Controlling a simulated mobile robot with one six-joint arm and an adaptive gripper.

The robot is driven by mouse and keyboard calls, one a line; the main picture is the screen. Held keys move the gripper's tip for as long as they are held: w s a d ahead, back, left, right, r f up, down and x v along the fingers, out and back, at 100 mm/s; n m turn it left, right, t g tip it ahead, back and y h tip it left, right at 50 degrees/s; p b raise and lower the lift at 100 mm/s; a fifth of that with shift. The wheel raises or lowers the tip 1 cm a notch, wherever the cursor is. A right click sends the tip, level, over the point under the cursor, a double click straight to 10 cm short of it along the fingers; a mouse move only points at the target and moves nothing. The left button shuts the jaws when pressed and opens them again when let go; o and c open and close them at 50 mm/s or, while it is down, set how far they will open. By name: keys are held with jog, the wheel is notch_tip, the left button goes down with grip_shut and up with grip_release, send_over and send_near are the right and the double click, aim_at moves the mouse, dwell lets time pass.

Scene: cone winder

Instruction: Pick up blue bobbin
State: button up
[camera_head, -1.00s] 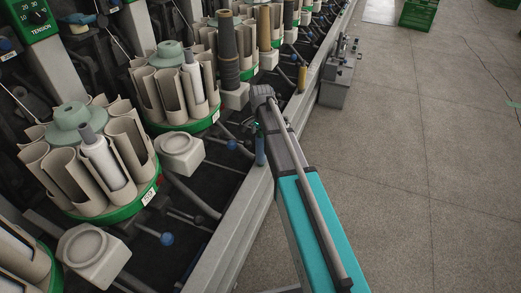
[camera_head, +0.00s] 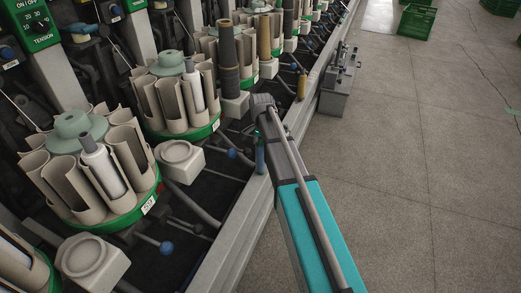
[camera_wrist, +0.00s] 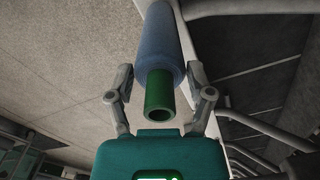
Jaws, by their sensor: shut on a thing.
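The blue bobbin (camera_wrist: 160,35) is a blue yarn package on a green tube (camera_wrist: 160,92), whose open end faces the wrist camera. My gripper (camera_wrist: 158,78) is shut on it, with one finger on each side near the tube end. In the head view, a narrow blue strip of the bobbin (camera_head: 260,156) shows beside my arm, over the machine's front rail. The fingers are mostly hidden there by my arm, and I cannot tell the clearance between bobbin and rail.
The cone winder's front rail (camera_head: 228,228) runs along the arm's left. Round magazines with white bobbins (camera_head: 105,168), blue-knobbed levers (camera_head: 166,247) and a dark cone (camera_head: 229,60) stand left of it. A grey box (camera_head: 338,92) is by the rail ahead.

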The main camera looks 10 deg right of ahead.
jog(key=shift+r+p, duration=0.95)
jog(key=shift+r, duration=0.05)
jog(key=s+d+r+p, duration=0.9)
jog(key=s+r+p, duration=0.1)
jog(key=r+p, duration=0.1)
jog(key=shift+s+d, duration=0.15)
jog(key=shift+s, duration=0.1)
notch_tip(320, 180, up, 5)
jog(key=p, duration=0.5)
jog(key=shift+r, duration=0.15)
dwell(0.5)
